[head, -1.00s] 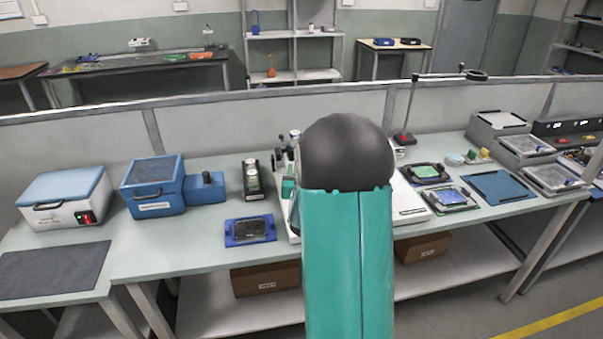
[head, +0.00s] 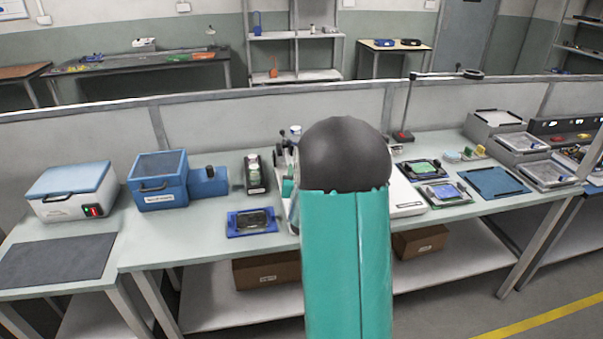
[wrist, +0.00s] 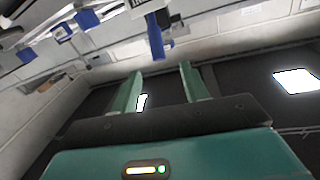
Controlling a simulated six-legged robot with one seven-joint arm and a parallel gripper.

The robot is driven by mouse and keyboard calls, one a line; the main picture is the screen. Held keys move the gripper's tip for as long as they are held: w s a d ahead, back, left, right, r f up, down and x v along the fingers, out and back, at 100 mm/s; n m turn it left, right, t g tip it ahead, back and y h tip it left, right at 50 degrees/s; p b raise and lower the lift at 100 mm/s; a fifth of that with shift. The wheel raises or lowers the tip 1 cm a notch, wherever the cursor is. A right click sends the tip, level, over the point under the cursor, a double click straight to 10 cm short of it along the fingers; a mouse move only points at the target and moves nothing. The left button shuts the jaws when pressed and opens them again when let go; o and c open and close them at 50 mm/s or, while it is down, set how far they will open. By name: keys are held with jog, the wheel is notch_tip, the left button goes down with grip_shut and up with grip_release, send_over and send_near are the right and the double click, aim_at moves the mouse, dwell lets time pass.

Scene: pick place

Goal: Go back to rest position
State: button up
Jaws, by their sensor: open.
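My gripper (wrist: 160,92) shows in the wrist view with its two green fingers apart and nothing between them. The wrist view looks up past the fingers at a dark ceiling with bright light panels. In the head view my teal arm with its dark rounded joint stands in the middle and hides my gripper and the centre of the workbench (head: 215,225).
On the bench are a white box with a blue lid (head: 70,192), a blue box (head: 160,182), a blue tray holding a dark device (head: 252,221), tablet-like devices in trays (head: 446,192) and a blue mat (head: 493,182). A lamp (head: 408,110) rises at the back. Cardboard boxes (head: 267,269) sit below.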

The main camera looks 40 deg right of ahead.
dwell(0.4)
jog(key=s+a+r+n+g+y, duration=0.1)
jog(key=s+a+r+n+y, duration=0.2)
jog(key=a, duration=0.9)
jog(key=s+a+r+n+g+y, duration=0.15)
jog(key=a+r+y, duration=0.35)
jog(key=a, duration=0.7)
jog(key=s+a+n+g+y, duration=0.1)
jog(key=s+a+n+g, duration=0.1)
jog(key=s+a, duration=0.5)
jog(key=s+a+n+g+y, duration=0.2)
jog(key=s+a+g, duration=0.2)
jog(key=s, duration=1)
jog(key=a, duration=0.3)
jog(key=shift+a+n, duration=0.25)
jog(key=shift+n, duration=0.1)
